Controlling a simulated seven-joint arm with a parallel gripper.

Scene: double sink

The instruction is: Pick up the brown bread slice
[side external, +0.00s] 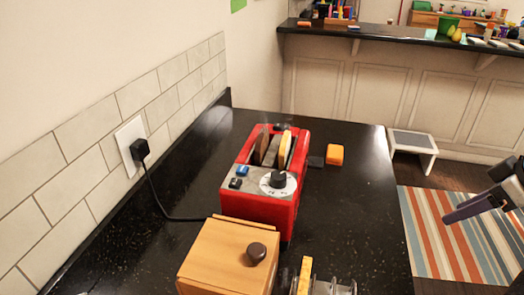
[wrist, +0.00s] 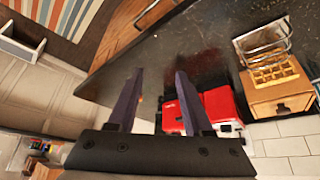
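The brown bread slice (side external: 261,148) stands upright in the left slot of a red toaster (side external: 266,205) on the black counter. A lighter, tan slice (side external: 285,149) stands in the right slot. Both slices stick up above the toaster's top. My gripper (side external: 460,212) is at the right edge of the side view, well to the right of the toaster and apart from it. In the wrist view my gripper (wrist: 159,72) is open, with nothing between its fingers. The toaster (wrist: 220,106) shows there partly behind the right finger; I cannot make out the slices.
A wooden box with a dark knob (side external: 228,258) stands in front of the toaster, with a metal rack (side external: 325,287) beside it. A small orange block (side external: 335,154) lies right of the toaster. A black cord (side external: 165,210) runs to the wall outlet. The counter's right side is clear.

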